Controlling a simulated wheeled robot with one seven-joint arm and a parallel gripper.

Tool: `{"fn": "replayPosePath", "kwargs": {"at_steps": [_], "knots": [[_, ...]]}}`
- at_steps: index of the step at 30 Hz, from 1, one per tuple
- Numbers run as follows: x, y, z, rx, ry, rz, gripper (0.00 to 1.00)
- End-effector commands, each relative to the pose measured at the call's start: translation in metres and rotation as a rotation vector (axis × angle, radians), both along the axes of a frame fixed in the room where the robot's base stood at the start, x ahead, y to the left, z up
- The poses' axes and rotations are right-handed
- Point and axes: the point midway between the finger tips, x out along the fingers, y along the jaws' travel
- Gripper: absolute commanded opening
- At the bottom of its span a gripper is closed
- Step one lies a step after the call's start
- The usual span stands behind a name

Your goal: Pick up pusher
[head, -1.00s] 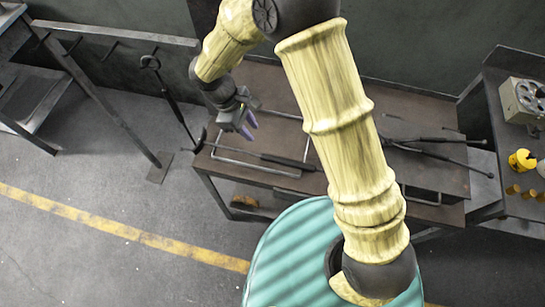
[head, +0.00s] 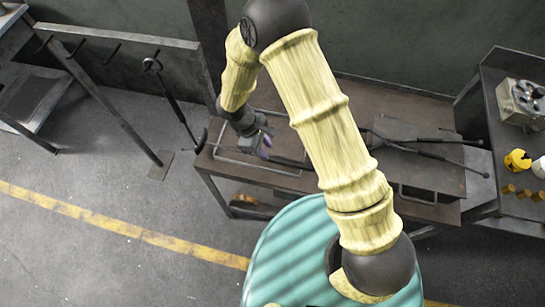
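My gripper (head: 265,143) is over the left part of the dark table (head: 222,166), pointing down and to the right. Its purple-tinted fingers are small, and their gap cannot be made out. A thin dark rod with a thicker handle (head: 291,161), possibly the pusher, lies on the table just below and right of the fingers. My gripper and arm hide part of it. I cannot tell whether the fingers touch it. Another long dark tool (head: 174,100) with a looped top hangs from the rack at left, apart from my gripper.
Dark tongs (head: 425,147) lie on the table right of my arm. A metal rack (head: 120,38) with hooks stands at left. A side bench at right bears a grey block (head: 522,100) and a yellow cup (head: 517,160). The floor at left front is clear.

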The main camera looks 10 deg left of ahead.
Motion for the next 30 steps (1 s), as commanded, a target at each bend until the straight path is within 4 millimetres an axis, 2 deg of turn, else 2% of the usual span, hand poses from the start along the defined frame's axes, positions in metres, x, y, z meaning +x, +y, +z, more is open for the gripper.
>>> {"fn": "replayPosePath", "kwargs": {"at_steps": [5,13,30], "knots": [[-0.002,-0.007,-0.012,-0.003,0.003,0.000,0.29],[-0.003,-0.019,-0.043,-0.002,0.002,0.001,0.29],[-0.003,-0.020,-0.046,0.000,0.000,0.000,0.29]]}}
